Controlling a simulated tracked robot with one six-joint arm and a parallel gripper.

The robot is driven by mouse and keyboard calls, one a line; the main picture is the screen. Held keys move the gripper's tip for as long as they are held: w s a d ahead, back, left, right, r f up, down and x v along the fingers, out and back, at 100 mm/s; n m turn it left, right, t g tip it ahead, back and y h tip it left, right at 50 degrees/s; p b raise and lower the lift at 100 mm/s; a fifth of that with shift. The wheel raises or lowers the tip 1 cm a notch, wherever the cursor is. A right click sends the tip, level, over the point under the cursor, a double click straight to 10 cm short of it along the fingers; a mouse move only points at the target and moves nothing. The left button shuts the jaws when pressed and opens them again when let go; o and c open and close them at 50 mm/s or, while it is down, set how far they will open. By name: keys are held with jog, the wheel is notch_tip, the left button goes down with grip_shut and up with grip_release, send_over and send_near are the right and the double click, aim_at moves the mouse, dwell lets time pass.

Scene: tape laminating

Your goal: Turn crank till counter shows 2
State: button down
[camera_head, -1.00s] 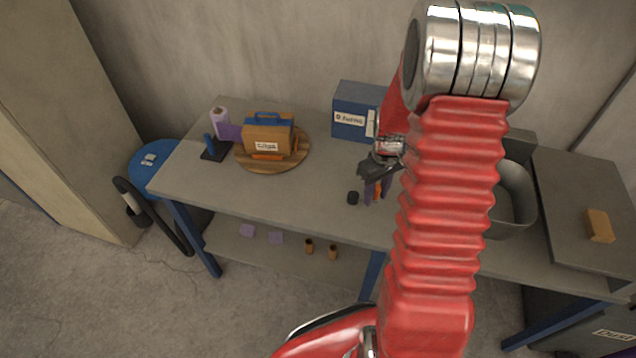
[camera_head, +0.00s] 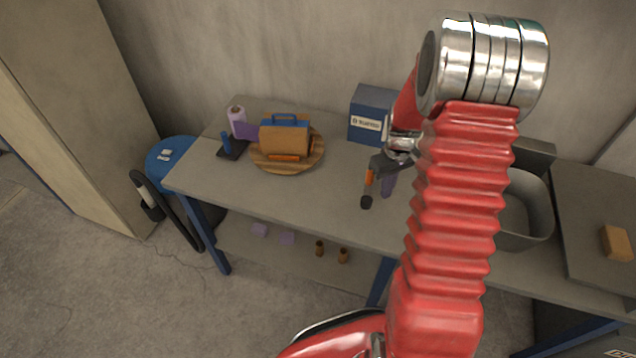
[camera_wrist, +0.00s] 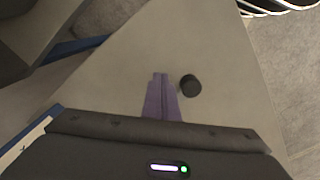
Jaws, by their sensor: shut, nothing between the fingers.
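My gripper (camera_head: 387,190) is shut and empty, hanging over the middle of the bench. Its purple fingers (camera_wrist: 162,97) lie together in the wrist view. A small black knob-like cylinder (camera_head: 366,202) stands just left of the fingers; in the wrist view it (camera_wrist: 190,85) is right of their tips, apart from them. A short orange piece (camera_head: 369,179) shows beside the gripper; I cannot tell what it belongs to. A brown box with a blue handle (camera_head: 285,140) stands on a round wooden board (camera_head: 262,163) at the left. I cannot make out a crank or a counter reading.
A blue labelled box (camera_head: 368,132) stands at the back of the grey bench (camera_head: 215,178). A grey bin (camera_head: 527,228) and an orange-brown block (camera_head: 617,243) are at the right. The bench between board and knob is clear.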

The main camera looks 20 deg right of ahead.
aim_at(374, 205)
jog(key=shift+s+a, duration=0.1)
jog(key=shift+a, duration=1.5)
jog(key=shift+s+a+f, duration=0.1)
jog(key=shift+s+a, duration=0.05)
